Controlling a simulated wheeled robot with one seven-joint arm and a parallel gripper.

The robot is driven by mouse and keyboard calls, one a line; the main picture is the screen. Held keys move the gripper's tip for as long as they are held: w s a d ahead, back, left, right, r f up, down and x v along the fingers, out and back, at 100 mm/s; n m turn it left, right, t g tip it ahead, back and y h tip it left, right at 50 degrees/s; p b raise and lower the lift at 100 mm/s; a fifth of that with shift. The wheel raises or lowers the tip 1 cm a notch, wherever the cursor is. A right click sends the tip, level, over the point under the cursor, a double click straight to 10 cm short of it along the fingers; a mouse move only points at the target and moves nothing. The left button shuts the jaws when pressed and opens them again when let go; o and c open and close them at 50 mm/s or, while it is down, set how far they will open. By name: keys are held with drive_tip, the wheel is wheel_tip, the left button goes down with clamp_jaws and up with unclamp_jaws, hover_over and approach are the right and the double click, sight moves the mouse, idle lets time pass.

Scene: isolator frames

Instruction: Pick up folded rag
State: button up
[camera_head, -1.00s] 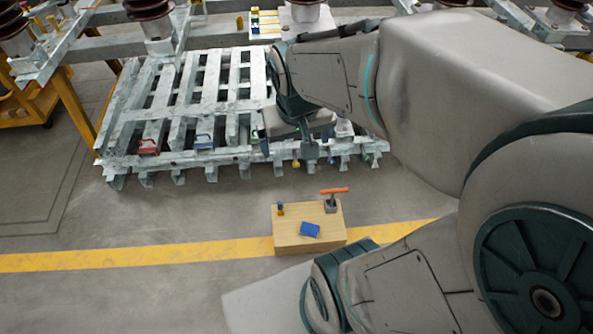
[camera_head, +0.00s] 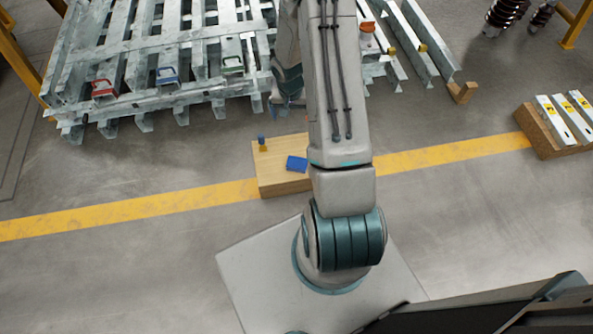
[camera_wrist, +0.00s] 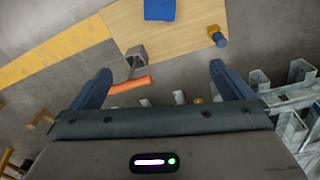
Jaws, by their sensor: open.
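The folded rag (camera_head: 297,164) is a small blue rectangle lying flat on the wooden box (camera_head: 268,179). My arm passes just right of it in the head view. In the wrist view the rag (camera_wrist: 160,9) is at the top edge, partly cut off, with the box top (camera_wrist: 190,45) around it. My gripper (camera_wrist: 160,75) is open, its two dark fingers spread with nothing held between them. The rag lies beyond the fingertips and apart from them.
A small blue-and-yellow piece (camera_head: 262,144) stands on the box. Galvanized metal frames (camera_head: 190,60) lie behind it. Another wooden block with white bars (camera_head: 545,135) is at right.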

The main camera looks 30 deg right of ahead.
drive_tip(key=m+y+b, duration=0.1)
drive_tip(key=b, duration=0.5)
hover_over(297, 162)
wheel_tip(297, 162, down, 23)
drive_tip(key=shift+w+f, duration=0.1)
drive_tip(key=shift+f+b, duration=1.6)
drive_tip(key=shift+f, duration=1.55)
drive_tip(key=c, duration=1.1)
drive_tip(key=shift+r, duration=0.1)
drive_tip(key=shift+r+p, duration=0.3)
drive_tip(key=shift+r, duration=0.15)
wheel_tip(297, 162, up, 4)
drive_tip(key=shift+d+p, duration=0.1)
drive_tip(key=shift+p, duration=0.95)
drive_tip(key=s+d+r+p, duration=0.1)
drive_tip(key=d+r, duration=0.1)
drive_tip(key=d, duration=0.1)
drive_tip(key=s+d+r+p, duration=0.1)
drive_tip(key=d+r, duration=0.1)
drive_tip(key=d, duration=0.2)
drive_tip(key=s+d+r+p, duration=0.1)
drive_tip(key=d+r, duration=0.1)
drive_tip(key=d, duration=0.2)
drive_tip(key=shift+s, duration=0.3)
